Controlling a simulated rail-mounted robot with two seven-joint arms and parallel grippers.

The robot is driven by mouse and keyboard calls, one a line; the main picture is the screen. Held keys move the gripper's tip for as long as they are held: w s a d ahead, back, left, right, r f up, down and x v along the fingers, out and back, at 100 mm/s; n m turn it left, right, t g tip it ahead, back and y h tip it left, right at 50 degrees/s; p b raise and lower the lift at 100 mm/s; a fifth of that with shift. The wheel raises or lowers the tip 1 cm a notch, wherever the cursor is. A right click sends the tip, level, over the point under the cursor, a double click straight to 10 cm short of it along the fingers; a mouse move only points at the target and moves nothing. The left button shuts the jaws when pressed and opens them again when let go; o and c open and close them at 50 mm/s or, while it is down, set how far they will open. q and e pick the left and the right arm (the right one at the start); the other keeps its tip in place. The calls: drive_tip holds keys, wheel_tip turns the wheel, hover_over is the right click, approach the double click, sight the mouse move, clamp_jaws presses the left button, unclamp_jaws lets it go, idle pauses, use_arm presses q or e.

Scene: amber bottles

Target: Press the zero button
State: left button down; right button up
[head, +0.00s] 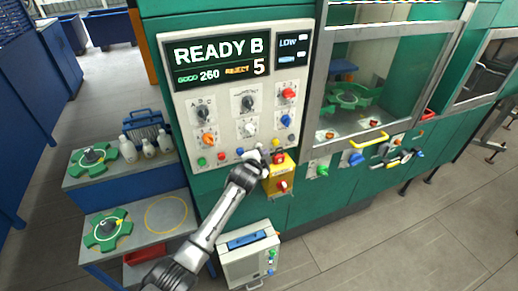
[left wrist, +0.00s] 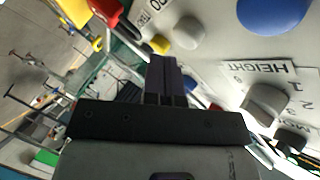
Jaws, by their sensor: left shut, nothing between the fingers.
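The white control panel (head: 222,128) fills the centre of the head view, with a row of small buttons along its lower edge. I cannot read which button is the zero one. My left gripper (head: 264,156) is at the lower right of this row, close to the panel, and hides part of it. In the left wrist view my shut, empty fingers (left wrist: 165,80) point toward the panel area. A grey-white button (left wrist: 187,33) and a partly cut-off label are above them. Contact with any button cannot be told. My right gripper is not in view.
A yellow box with a red button (head: 282,172) is just beside my left gripper. Knobs and the READY B display (head: 220,58) are above. A grey cabinet (head: 250,262) stands below. Shelves with bottles (head: 148,147) are at left.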

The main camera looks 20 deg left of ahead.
use_arm(q)
drive_tip(key=shift+w+a, duration=0.3)
drive_tip(key=shift+w, duration=0.05)
idle(0.5)
drive_tip(key=shift+w+a+b, duration=0.3)
idle(0.9)
drive_tip(key=shift+s+d, duration=0.1)
idle(0.4)
drive_tip(key=shift+s+d+p, duration=0.5)
drive_tip(key=shift+s+p, duration=0.05)
drive_tip(key=shift+p, duration=0.25)
